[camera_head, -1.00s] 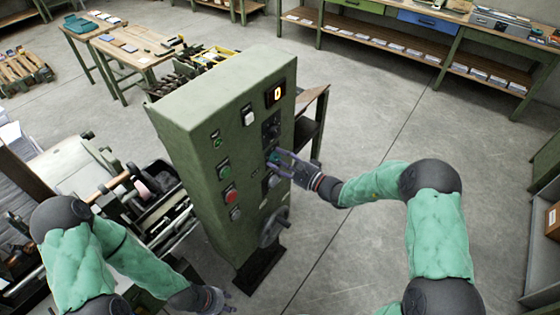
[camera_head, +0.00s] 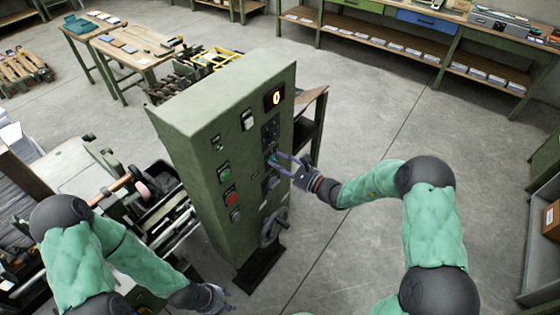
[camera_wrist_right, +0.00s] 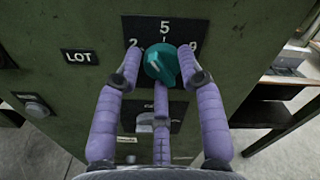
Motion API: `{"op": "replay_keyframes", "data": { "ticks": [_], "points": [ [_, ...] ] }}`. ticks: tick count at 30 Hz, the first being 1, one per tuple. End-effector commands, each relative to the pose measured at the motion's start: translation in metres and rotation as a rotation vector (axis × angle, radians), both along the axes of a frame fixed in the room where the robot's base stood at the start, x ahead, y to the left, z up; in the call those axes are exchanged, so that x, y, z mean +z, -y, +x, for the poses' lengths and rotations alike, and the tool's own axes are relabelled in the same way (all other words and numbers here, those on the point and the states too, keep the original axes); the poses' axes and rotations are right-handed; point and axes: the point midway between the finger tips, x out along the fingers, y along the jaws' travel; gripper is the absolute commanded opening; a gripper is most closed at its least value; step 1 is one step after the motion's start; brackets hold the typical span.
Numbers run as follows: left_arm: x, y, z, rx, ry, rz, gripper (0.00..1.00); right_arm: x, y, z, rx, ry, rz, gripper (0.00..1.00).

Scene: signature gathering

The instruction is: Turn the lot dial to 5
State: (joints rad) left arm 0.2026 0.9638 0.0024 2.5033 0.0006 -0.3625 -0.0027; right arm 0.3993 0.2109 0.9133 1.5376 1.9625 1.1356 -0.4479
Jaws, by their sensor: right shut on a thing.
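The teal lot dial (camera_wrist_right: 160,64) sits on the green machine panel, with the numbers 2, 5 and 9 around it and a LOT label (camera_wrist_right: 80,57) to its left. The 5 is straight above the dial. A pale mark on the dial's face lies toward the upper left, roughly on the side of the 2; its exact setting is hard to read. My right gripper (camera_wrist_right: 162,62) is shut on the dial, one purple finger on each side. It also shows in the head view (camera_head: 282,162). My left gripper (camera_head: 218,297) hangs low, away from the panel; its fingers are too small to judge.
The green cabinet (camera_head: 222,100) carries a lit display (camera_head: 276,98), green and red buttons (camera_head: 230,198) and a handwheel (camera_head: 272,228). Another control (camera_wrist_right: 155,122) sits just below the dial. A dark side table (camera_head: 312,112) stands behind the cabinet. The floor to the right is open.

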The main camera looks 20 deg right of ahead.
Motion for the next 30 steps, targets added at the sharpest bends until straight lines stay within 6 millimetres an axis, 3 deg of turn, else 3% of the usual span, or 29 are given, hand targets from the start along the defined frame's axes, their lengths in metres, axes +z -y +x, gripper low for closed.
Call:
{"op": "replay_keyframes", "data": {
  "ticks": [1, 15, 30],
  "points": [
    [0.006, 0.000, 0.000, 0.000, 0.000, 0.000, 0.40, 0.008, 0.000, 0.002, 0.002, -0.015, 0.037, 0.06],
    [0.029, 0.000, 0.000, 0.000, 0.000, 0.000, 0.40, 0.010, 0.003, 0.004, 0.001, -0.256, 0.349, 0.06],
    [0.038, 0.000, 0.000, 0.000, 0.000, 0.000, 0.40, 0.010, 0.005, 0.006, -0.001, -0.358, 0.485, 0.06]
  ]
}}
